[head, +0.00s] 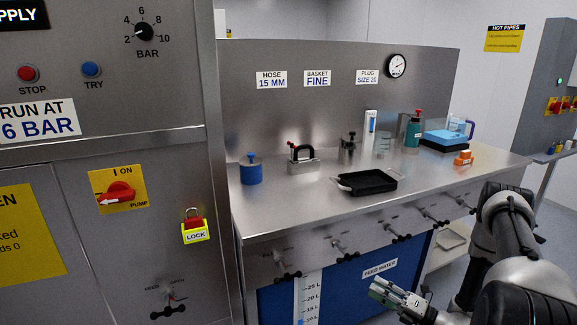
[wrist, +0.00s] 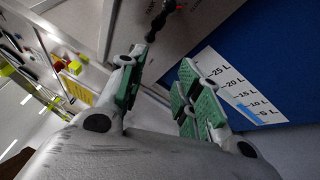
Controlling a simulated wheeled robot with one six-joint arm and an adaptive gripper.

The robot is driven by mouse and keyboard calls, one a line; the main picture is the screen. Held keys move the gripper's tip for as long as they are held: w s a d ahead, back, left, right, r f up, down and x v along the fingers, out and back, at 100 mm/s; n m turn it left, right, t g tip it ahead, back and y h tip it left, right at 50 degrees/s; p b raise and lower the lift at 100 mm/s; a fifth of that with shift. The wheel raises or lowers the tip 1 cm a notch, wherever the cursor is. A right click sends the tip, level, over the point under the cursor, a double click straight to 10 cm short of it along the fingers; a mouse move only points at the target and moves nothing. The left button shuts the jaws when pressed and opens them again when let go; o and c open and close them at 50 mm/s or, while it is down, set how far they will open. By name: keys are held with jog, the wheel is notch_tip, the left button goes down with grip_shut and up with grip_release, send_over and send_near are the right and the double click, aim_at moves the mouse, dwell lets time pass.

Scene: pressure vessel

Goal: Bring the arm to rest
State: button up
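My gripper (head: 386,292) is low in front of the blue panel under the steel counter, at the lower right of the head view. In the wrist view my gripper (wrist: 160,85) shows its two green-padded fingers spread apart with nothing between them. My arm comes in from the right edge of the head view and reaches left. Past the fingers in the wrist view are the blue panel (wrist: 275,50) with its litre scale (wrist: 235,88) and a black valve handle (wrist: 163,18). The gripper appears clear of them.
The steel counter (head: 290,215) holds a black tray (head: 366,181), a blue weight-like canister (head: 251,170), a black-handled block (head: 303,160) and other items. Several valve handles (head: 345,250) stick out of its front edge. A control cabinet (head: 85,240) stands at left.

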jog(key=s+a+r+n+g+y, duration=0.2)
jog(key=s+a+r+n+g, duration=0.1)
jog(key=s+n+g, duration=0.55)
jog(key=s+d+r+n+g+h, duration=0.4)
jog(key=s+r+n+g, duration=0.4)
jog(key=r+n, duration=0.5)
jog(key=s+d+r+n+t+h, duration=0.1)
jog(key=s+d+r+n+h, duration=0.1)
jog(key=d+r+n+h, duration=0.4)
jog(key=s+d+r+n+t+h, duration=0.1)
jog(key=r+n+h, duration=0.4)
jog(key=r+n, duration=0.45)
jog(key=s+a+r+n+t+h, duration=0.1)
jog(key=r+t, duration=0.5)
jog(key=r, duration=0.6)
jog(key=shift+s+a+r+n+h, duration=0.35)
jog(key=shift+s+a+n, duration=0.45)
jog(key=shift+a+n, duration=0.35)
